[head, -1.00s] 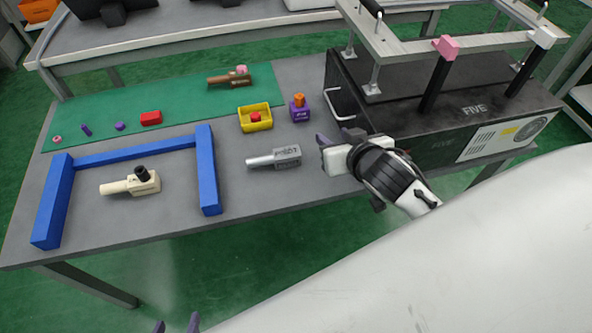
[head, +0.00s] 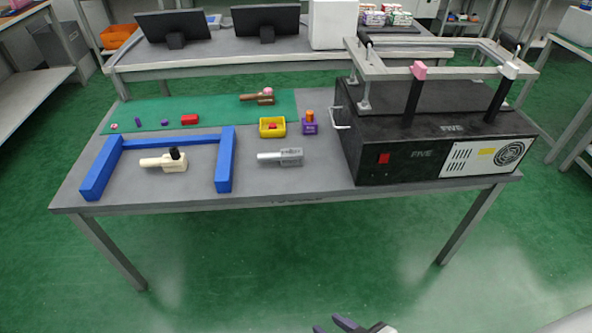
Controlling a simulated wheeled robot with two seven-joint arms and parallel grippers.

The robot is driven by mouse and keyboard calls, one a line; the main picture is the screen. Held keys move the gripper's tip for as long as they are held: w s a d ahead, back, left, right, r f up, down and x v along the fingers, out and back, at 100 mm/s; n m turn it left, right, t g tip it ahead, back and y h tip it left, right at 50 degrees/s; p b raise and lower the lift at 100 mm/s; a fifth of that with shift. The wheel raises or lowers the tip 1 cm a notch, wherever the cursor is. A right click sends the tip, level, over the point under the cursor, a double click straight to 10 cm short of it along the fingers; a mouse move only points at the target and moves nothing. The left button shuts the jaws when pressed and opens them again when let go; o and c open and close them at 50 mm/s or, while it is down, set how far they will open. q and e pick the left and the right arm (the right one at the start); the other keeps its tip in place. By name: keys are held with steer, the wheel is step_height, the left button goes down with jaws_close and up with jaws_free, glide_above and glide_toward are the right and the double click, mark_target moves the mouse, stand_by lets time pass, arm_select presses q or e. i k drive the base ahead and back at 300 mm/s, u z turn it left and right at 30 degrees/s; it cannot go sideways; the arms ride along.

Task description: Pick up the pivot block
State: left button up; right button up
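No label clearly marks one thing as the pivot block. A grey block with a pale rod (head: 290,157) lies on the table right of the blue frame; lettering on it is too small to read. A purple block (head: 310,128) with an orange knob stands behind it, to its right. A cream block (head: 174,162) with a black knob lies inside the blue frame. My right gripper (head: 331,324) is at the bottom edge, partly cut off, far in front of the table. Its fingers are apart with nothing seen between them. My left gripper is out of view.
The blue frame (head: 226,160) opens toward the table's front. A yellow tray (head: 272,135) holds a red piece. Small parts and a brown lever piece (head: 257,99) lie on the green mat (head: 222,112). A black machine (head: 370,150) fills the right side. Floor before the table is clear.

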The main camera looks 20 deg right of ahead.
mark_target(291, 157)
steer(key=z, duration=0.55)
steer(key=i, duration=1.1)
steer(key=u, duration=0.1)
steer(key=k, duration=1)
steer(key=u, duration=1.25)
steer(key=i, duration=0.95)
steer(key=z, duration=1.85)
